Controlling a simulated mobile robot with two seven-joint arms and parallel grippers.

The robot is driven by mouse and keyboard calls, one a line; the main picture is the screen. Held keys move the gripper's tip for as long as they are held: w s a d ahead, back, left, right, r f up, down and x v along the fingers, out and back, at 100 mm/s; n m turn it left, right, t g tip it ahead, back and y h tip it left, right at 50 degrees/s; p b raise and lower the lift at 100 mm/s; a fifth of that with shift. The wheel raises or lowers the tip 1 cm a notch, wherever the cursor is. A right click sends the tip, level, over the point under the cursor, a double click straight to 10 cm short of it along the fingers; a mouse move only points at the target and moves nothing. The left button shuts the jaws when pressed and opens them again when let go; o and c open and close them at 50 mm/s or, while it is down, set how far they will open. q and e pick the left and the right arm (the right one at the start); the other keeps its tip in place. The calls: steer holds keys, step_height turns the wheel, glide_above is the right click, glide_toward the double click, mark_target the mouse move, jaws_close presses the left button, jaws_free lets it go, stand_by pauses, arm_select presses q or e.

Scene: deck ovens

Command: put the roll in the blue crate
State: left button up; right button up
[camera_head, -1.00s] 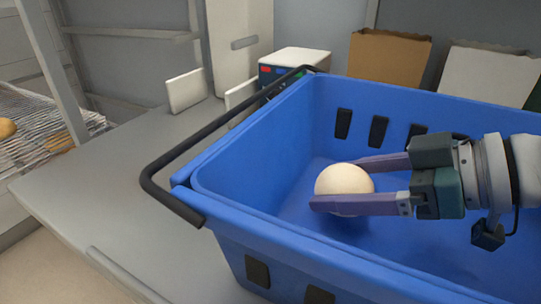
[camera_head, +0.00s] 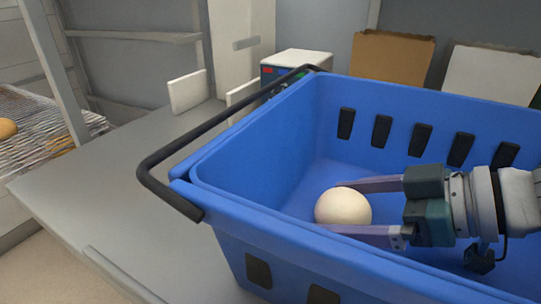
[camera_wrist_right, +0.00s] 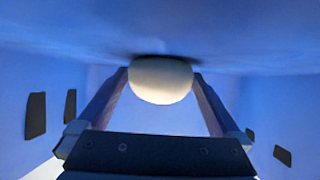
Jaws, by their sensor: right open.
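The roll (camera_head: 343,207) is pale, round and smooth. It is inside the blue crate (camera_head: 255,225), low down near the crate's left end. My right gripper (camera_head: 338,208) reaches into the crate from the right, with its fingers open on either side of the roll. In the right wrist view the roll (camera_wrist_right: 161,79) sits between the fingertips, with a dark shadow where it meets the crate floor. My left gripper is not in view.
The crate stands on a grey table (camera_head: 100,190), its black handle (camera_head: 165,160) folded out to the left. Behind it are a brown box (camera_head: 392,58), a white box (camera_head: 490,72) and a small white device (camera_head: 297,62). A wire rack (camera_head: 40,130) is at the left.

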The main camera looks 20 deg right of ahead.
steer(key=shift+r, duration=0.15)
steer(key=shift+s, duration=0.1)
steer(key=shift+s+d+r, duration=0.2)
steer(key=shift+s+d, duration=0.05)
steer(key=shift+s, duration=0.05)
steer(key=p+v, duration=0.5)
steer(key=v, duration=0.4)
steer(key=shift+s+r, duration=0.15)
steer(key=shift+r, duration=0.1)
steer(key=shift+p+v, duration=0.6)
steer(key=shift+v, duration=0.15)
steer(key=shift+d+f, duration=0.1)
steer(key=shift+d, duration=0.05)
